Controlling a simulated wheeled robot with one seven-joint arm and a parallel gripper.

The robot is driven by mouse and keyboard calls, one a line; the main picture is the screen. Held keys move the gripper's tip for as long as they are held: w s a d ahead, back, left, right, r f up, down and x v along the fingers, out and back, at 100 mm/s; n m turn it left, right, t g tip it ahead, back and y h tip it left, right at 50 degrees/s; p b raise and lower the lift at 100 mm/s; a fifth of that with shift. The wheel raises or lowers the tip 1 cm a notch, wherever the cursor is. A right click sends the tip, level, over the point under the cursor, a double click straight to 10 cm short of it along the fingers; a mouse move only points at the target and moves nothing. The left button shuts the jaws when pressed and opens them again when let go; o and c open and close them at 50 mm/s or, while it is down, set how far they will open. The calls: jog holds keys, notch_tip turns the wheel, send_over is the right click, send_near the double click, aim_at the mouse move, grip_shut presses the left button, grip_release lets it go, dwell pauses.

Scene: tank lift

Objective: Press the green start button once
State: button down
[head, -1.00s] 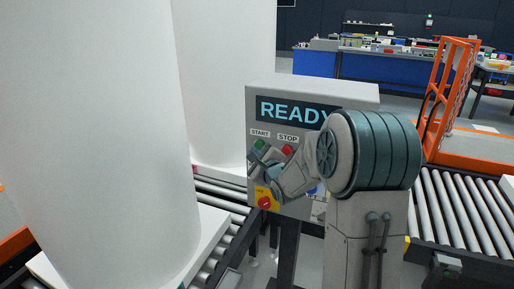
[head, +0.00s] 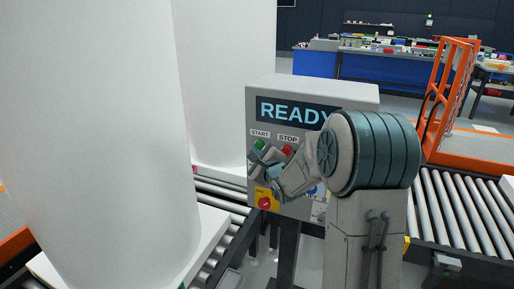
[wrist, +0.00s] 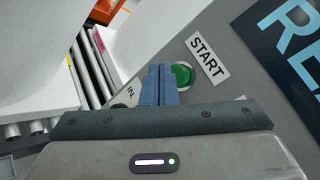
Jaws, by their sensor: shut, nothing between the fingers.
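The green start button (head: 259,144) is on the upper left of the grey control panel (head: 352,95), beside the START label. In the wrist view the green button (wrist: 184,73) shows just beyond and right of my gripper (wrist: 160,70). My gripper's fingers are shut together and empty, and they hide part of the button's left edge. I cannot tell whether the tips touch it. In the head view my arm hides the fingertips and part of the panel. The display reads READY.
A red button (head: 287,150) sits under the STOP label, and a red emergency knob (head: 264,203) on yellow is lower. White tanks (head: 90,130) stand left on roller conveyors (head: 225,200). Another conveyor (head: 460,215) and an orange frame (head: 455,90) are at right.

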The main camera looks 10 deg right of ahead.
jog(key=shift+w+d, duration=0.15)
jog(key=shift+w+d, duration=0.3)
jog(key=shift+w, duration=0.1)
dwell(0.8)
jog(key=shift+s+a, duration=0.6)
jog(key=shift+s, duration=0.15)
jog(key=s+a+b, duration=0.1)
jog(key=s+a, duration=0.2)
jog(key=s, duration=0.2)
jog(key=shift+a, duration=0.25)
dwell(0.6)
